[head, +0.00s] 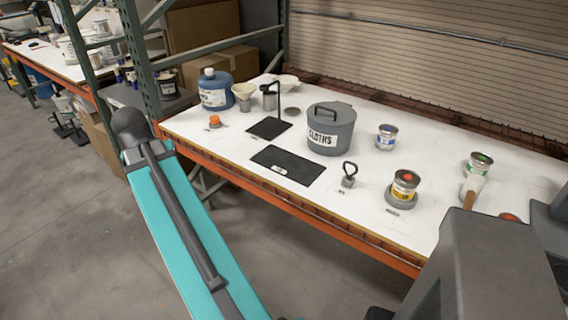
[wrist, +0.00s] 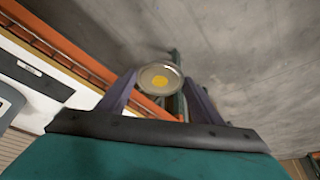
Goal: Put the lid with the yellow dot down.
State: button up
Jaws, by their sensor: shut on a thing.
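The lid with the yellow dot (wrist: 160,78) is a round metal disc with a pale rim, its dotted face toward the wrist camera. My gripper (wrist: 160,84) is shut on it, with a dark finger on each side. In the wrist view, the lid is in front of grey concrete floor and an orange rack beam. I cannot make out the lid or the gripper in the head view. The white worktop (head: 240,150) is in the head view.
On the worktop stand a grey CLOTHS bin (head: 331,132), a blue-label can (head: 386,138), a red-dot can (head: 404,187) and a green-dot can (head: 480,163). A green rack post (head: 140,62) rises at the left. Bare worktop lies between these.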

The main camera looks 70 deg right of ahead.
jog(key=s+d+m+g, duration=0.1)
jog(key=s+d+m, duration=0.3)
jog(key=s, duration=0.7)
jog(key=s+d+f+m+g, duration=0.1)
jog(key=s+d+m+g, duration=0.1)
jog(key=s+d+m, duration=0.2)
jog(key=s+d+f+m+g+b, duration=0.1)
jog(key=s+d+m, duration=0.4)
jog(key=s, duration=1.4)
jog(key=d, duration=0.4)
jog(key=shift+s+d+g, duration=0.2)
jog(key=shift+d+g, duration=0.15)
jog(key=shift+g, duration=0.05)
jog(key=p, duration=0.4)
send_near(290, 162)
jog(key=shift+s+d+f, duration=0.65)
jog(key=shift+s+f, duration=0.15)
jog(key=shift+s, duration=0.05)
jog(key=shift+w+d, duration=0.25)
jog(key=shift+d, duration=0.2)
jog(key=shift+s+a+f+p, duration=0.15)
jog(key=shift+f+p, duration=0.2)
jog(key=shift+f, duration=0.45)
jog(key=shift+f+p, duration=0.3)
jog(key=shift+f, duration=0.7)
